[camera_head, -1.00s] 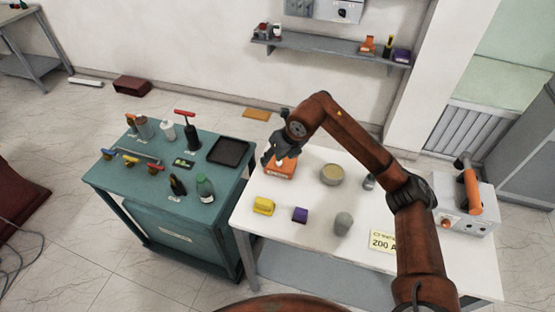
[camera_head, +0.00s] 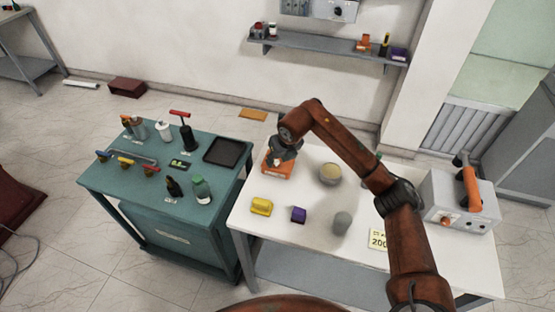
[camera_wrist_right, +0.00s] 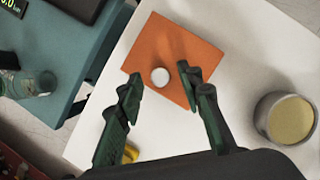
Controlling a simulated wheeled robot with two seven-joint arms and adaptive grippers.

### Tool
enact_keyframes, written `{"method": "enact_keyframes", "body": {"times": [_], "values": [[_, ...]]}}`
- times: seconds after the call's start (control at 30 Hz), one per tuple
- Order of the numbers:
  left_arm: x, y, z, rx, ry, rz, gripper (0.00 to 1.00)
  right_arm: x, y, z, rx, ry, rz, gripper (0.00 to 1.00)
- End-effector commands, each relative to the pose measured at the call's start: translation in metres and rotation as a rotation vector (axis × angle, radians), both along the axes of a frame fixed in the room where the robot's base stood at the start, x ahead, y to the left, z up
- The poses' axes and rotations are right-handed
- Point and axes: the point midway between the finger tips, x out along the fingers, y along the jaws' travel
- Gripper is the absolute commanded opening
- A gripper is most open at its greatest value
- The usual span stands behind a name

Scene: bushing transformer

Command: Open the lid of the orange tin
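The orange tin (camera_head: 277,169) sits at the far left corner of the white table. In the right wrist view, its flat orange lid (camera_wrist_right: 178,50) carries a round white knob (camera_wrist_right: 160,77). My right gripper (camera_head: 279,157) is over the tin and hides part of it in the head view. In the wrist view, the fingers of the right gripper (camera_wrist_right: 160,75) are open, one on each side of the knob, with visible gaps. Whether the fingertips are down at knob height is unclear. My left gripper is not in view.
On the white table (camera_head: 262,232) stand a round tan-topped can (camera_head: 330,174), a yellow block (camera_head: 261,206), a purple block (camera_head: 298,214), a grey item (camera_head: 342,222) and a grey box (camera_head: 460,203). The teal bench (camera_head: 125,190) with tools and bottles is at left.

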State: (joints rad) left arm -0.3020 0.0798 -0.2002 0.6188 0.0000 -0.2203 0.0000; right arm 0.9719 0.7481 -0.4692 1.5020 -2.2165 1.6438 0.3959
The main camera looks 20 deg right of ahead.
Motion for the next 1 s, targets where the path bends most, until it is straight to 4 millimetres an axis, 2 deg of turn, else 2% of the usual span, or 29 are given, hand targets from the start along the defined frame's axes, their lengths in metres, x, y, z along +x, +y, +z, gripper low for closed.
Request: {"method": "enact_keyframes", "body": {"times": [0.1,0.57,1.0], "values": [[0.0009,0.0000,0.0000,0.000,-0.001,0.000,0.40,-0.0001,0.0001,0.0001,0.000,0.000,0.000,0.33],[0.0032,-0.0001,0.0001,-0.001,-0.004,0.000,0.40,0.0000,0.0000,0.0003,0.000,0.000,0.000,0.01],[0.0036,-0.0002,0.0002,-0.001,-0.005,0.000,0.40,0.0000,-0.0001,0.0004,0.000,0.000,0.000,0.00]]}}
